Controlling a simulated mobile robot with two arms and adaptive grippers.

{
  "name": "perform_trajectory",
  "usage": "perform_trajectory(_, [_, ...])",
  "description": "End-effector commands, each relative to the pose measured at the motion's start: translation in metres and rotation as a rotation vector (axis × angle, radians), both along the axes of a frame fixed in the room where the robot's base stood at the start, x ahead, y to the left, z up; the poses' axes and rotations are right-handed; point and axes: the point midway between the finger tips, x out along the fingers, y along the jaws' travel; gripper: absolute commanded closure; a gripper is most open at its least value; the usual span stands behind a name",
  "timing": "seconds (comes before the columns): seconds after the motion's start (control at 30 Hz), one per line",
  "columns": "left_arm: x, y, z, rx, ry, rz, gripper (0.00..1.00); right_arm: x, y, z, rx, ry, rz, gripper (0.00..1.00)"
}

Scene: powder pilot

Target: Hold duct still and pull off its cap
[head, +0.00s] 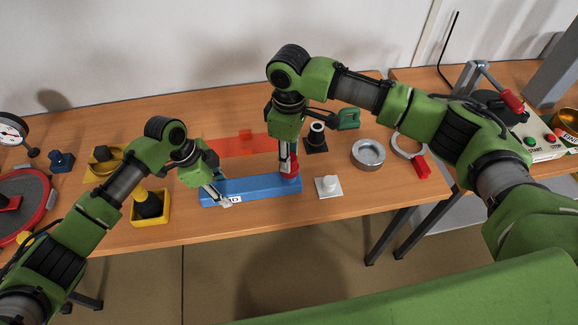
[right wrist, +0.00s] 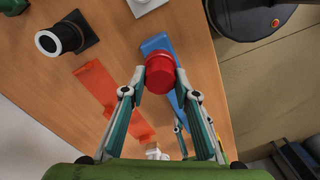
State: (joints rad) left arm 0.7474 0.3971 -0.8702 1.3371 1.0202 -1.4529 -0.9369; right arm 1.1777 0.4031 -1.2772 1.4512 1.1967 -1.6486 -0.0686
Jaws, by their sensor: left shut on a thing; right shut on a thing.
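The blue duct (head: 250,187) is a long blue bar on the wooden table, with a white label near its left end. It also shows in the right wrist view (right wrist: 158,43). My left gripper (head: 226,201) is shut on the duct near its left end. The red cap (right wrist: 160,73) is round and sits between the fingers of my right gripper (right wrist: 162,82), which is shut on it. In the head view the cap (head: 290,164) is at the duct's right end. I cannot tell whether it is seated or slightly clear of it.
An orange-red flat part (head: 237,145) lies behind the duct. A white block with a knob (head: 328,186) is close on the right, a black cylinder (head: 317,136) behind it. A metal ring dish (head: 368,154) lies farther right. A yellow box (head: 151,207) stands left of the duct.

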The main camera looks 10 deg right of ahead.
Motion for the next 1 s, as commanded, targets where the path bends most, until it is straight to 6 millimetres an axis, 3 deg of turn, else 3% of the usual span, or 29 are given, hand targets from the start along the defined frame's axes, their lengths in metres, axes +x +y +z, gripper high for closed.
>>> perform_trajectory(1.0, [0.001, -0.002, 0.002, -0.005, -0.003, -0.001, 1.00, 0.000, 0.000, 0.048, 0.000, -0.001, -0.001, 1.00])
